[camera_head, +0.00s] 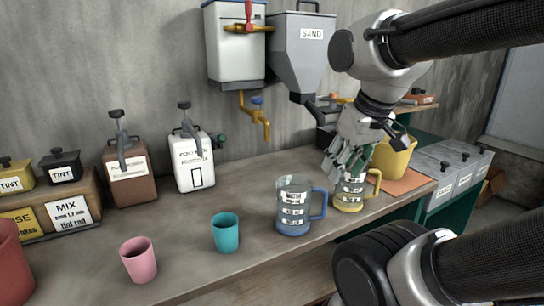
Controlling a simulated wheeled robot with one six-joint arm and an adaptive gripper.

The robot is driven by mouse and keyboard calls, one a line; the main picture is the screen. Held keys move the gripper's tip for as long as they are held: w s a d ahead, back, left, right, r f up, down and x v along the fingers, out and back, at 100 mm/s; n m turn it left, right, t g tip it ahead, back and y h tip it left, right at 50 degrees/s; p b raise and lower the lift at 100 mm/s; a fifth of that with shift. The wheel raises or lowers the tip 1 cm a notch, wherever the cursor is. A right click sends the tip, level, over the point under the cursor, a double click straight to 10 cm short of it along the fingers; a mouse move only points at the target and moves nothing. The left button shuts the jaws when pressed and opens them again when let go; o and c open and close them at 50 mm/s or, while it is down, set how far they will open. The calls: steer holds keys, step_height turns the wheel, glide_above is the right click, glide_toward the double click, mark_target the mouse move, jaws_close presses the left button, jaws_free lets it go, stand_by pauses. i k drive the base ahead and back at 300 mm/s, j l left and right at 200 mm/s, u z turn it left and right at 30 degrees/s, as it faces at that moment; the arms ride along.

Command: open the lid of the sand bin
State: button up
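A grey hopper (298,45) with a SAND label hangs on the wall at the back. A dark handle shows at its top, cut by the frame edge, so I cannot tell how its lid stands. Grey bins (446,163) with small dark knobs on top and white labels stand at the right; their tops look closed. One label seems to read SAND, but it is small. My gripper (347,172) points down at the clear measuring jug with a yellow base and handle (350,203), overlapping its rim. Whether the fingers touch or grip it is unclear.
A clear jug with a blue handle (293,222), a teal cup (225,233) and a pink cup (138,260) stand on the bench (190,260). A yellow bucket (393,158) sits behind my gripper. Pump containers (193,165) stand at the back. My arm covers the upper right.

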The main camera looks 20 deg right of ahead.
mark_target(430, 168)
steer(key=z, duration=1.7)
steer(key=i+l, duration=0.4)
steer(key=i+u, duration=0.05)
steer(key=i, duration=0.05)
